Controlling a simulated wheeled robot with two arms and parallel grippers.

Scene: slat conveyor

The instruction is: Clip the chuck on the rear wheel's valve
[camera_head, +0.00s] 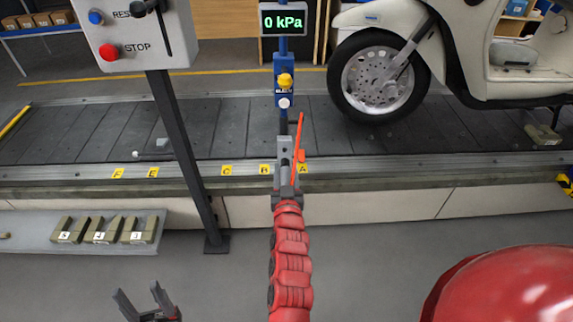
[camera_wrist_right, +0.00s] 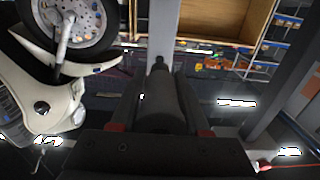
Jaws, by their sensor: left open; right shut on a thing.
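My right gripper (camera_head: 287,165) reaches over the near edge of the conveyor and is shut on a grey cylindrical chuck (camera_wrist_right: 162,105). In the right wrist view the chuck lies between the fingers, its narrow tip pointing away. A thin orange-red piece (camera_head: 298,150) stands up beside the gripper. A wheel (camera_head: 380,75) of the cream scooter (camera_head: 510,60) stands right of the gripper, clearly apart from it. It looks like the front wheel, with a fork and disc. I cannot make out the rear wheel or any valve. My left gripper (camera_head: 147,300) is open and empty, low at the left.
A blue post (camera_head: 283,75) with a yellow knob carries a display (camera_head: 283,21) reading 0 kPa. A control box (camera_head: 135,35) stands on a dark post (camera_head: 180,150) at the left. The slat conveyor (camera_head: 75,130) is mostly clear there.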

